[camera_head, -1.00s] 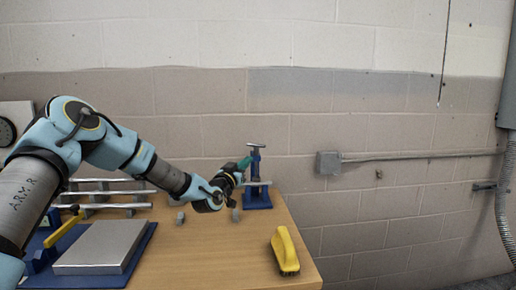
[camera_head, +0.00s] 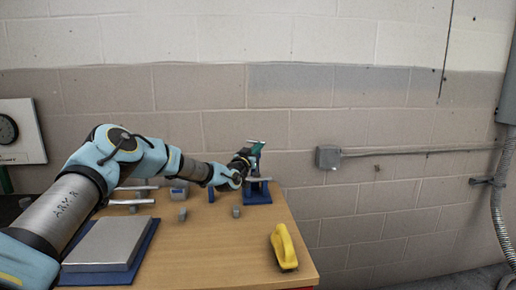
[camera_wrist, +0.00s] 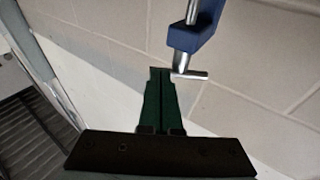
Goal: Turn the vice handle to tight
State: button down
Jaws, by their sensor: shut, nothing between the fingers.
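The blue vice (camera_head: 257,196) stands at the back right corner of the table, with a silver crossbar handle (camera_head: 257,141) at its top. In the wrist view, part of the blue vice (camera_wrist: 196,30) and its silver rod show, with the crossbar handle (camera_wrist: 193,75) lying nearly level. My gripper (camera_head: 255,149) is at handle height. In the wrist view its green fingers (camera_wrist: 162,72) are shut and empty, with the tips at the left end of the crossbar. I cannot tell whether they touch it.
A yellow brush (camera_head: 284,248) lies near the table's right edge. Small grey blocks (camera_head: 236,212) stand on the table. A silver plate (camera_head: 108,243) on a blue base and metal bars (camera_head: 132,202) are at the left.

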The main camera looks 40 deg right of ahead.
jog(key=shift+d+f+b, duration=0.1)
jog(key=shift+b, duration=0.2)
jog(key=d+b, duration=0.1)
jog(key=b, duration=0.4)
jog(key=shift+d+b, duration=0.15)
jog(key=shift+b, duration=0.25)
jog(key=shift+r, duration=0.25)
